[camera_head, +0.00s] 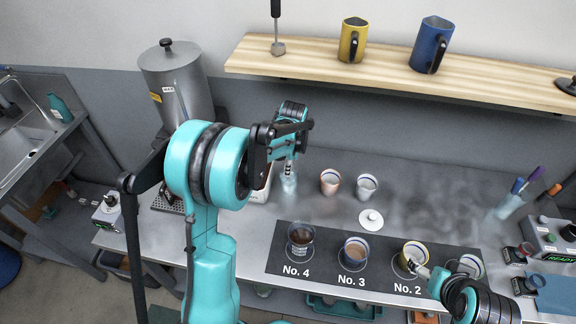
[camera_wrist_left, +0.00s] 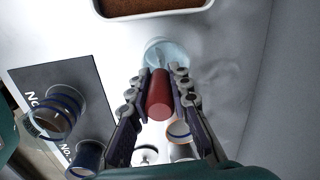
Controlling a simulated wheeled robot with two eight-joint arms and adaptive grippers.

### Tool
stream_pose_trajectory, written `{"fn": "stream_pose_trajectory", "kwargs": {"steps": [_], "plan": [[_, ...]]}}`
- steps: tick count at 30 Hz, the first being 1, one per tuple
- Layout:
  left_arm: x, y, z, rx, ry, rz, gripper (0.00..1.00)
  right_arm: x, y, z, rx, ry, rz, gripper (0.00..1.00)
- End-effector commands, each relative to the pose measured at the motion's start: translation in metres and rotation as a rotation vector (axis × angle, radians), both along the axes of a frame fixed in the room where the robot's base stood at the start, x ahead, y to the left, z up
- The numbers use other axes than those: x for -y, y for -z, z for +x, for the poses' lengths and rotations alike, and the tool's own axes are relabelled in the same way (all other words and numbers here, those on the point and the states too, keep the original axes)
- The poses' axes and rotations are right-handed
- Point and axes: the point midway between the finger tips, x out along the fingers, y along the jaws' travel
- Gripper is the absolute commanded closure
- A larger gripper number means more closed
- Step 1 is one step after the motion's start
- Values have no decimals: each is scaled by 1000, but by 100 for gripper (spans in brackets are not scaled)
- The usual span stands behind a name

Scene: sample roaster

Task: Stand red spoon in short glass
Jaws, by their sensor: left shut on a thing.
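The red spoon (camera_wrist_left: 158,96) shows in the left wrist view as a thick red handle between the two fingers of my left gripper (camera_wrist_left: 160,108), which is shut on it. A pale blue clear glass (camera_wrist_left: 172,50) lies just beyond the handle's far end. In the head view the left gripper (camera_head: 289,164) is directly above this glass (camera_head: 289,185), at the back of the counter. The spoon's lower end overlaps the glass; I cannot tell whether it touches the bottom. My right gripper (camera_head: 424,271) is by the yellow-rimmed cup at No. 2; its fingers are too small to read.
A white container of brown grounds (camera_wrist_left: 150,8) is close beside the glass. Two cups (camera_head: 330,181) and a white lid (camera_head: 371,219) stand to the right. A black numbered mat (camera_head: 325,270) with several cups lies in front. A shelf with mugs (camera_head: 353,40) is above.

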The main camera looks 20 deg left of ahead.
Motion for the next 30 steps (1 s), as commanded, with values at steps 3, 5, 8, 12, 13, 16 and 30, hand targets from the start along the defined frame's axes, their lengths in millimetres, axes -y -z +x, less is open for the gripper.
{"fn": "stream_pose_trajectory", "kwargs": {"steps": [3,5,8,12,13,16,30], "plan": [[0,10,0,0,0,0,100,0,8,0,0,0,0,23],[0,12,0,0,0,0,100,0,10,0,0,0,0,23],[0,14,0,0,0,0,100,0,10,0,0,0,0,23],[0,13,0,0,0,0,100,0,10,0,0,0,0,23],[0,13,0,0,0,0,100,0,10,0,0,0,0,23],[0,13,0,0,0,0,68,0,10,0,0,0,0,23],[1,4,-1,0,0,0,57,0,10,0,0,0,0,23]]}}
